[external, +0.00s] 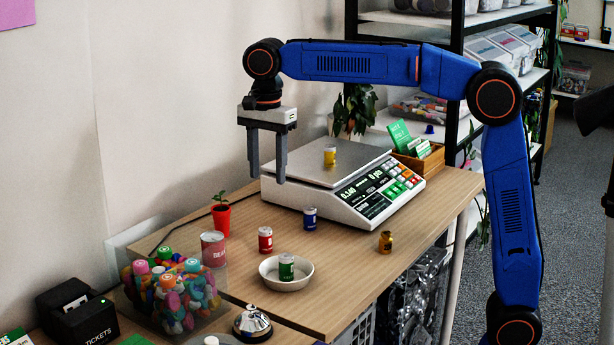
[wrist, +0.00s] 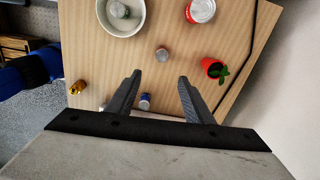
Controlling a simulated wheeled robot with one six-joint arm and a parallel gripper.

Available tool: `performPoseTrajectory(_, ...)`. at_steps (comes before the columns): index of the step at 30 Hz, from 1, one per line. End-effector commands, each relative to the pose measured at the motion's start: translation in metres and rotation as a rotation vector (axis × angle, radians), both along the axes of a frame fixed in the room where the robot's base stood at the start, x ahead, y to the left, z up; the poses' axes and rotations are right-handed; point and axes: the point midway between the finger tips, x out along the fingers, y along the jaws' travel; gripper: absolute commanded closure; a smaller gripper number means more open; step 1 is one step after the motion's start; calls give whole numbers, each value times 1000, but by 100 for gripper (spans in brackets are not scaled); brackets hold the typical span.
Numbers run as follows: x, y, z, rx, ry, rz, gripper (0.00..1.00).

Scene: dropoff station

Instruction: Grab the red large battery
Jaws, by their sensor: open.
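The red battery (external: 265,239) stands upright on the wooden table, between the white bowl and the red plant pot. In the wrist view its top (wrist: 162,54) shows just beyond and between my fingertips. My gripper (external: 267,177) is open and empty, pointing down, well above the table; its two fingers also show in the wrist view (wrist: 159,76). A green battery (external: 287,266) stands in the bowl (external: 268,274). A blue battery (external: 310,217) stands in front of the scale. A yellow battery (external: 330,155) stands on the scale's plate.
The scale (external: 310,170) fills the table's back. A red can (external: 213,248) and a potted plant (external: 221,216) stand left of the red battery. A small amber bottle (external: 385,241) is near the right edge. A clear tub (external: 175,298), a bell (external: 252,323) and a ticket box (external: 80,315) sit in front.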

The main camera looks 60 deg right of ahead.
Motion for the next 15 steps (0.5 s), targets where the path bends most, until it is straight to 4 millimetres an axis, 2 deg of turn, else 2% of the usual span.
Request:
performPoseTrajectory(5,5,7,-6,-2,7,-28,53)
performPoseTrajectory(15,4,6,-62,-4,10,-28,53)
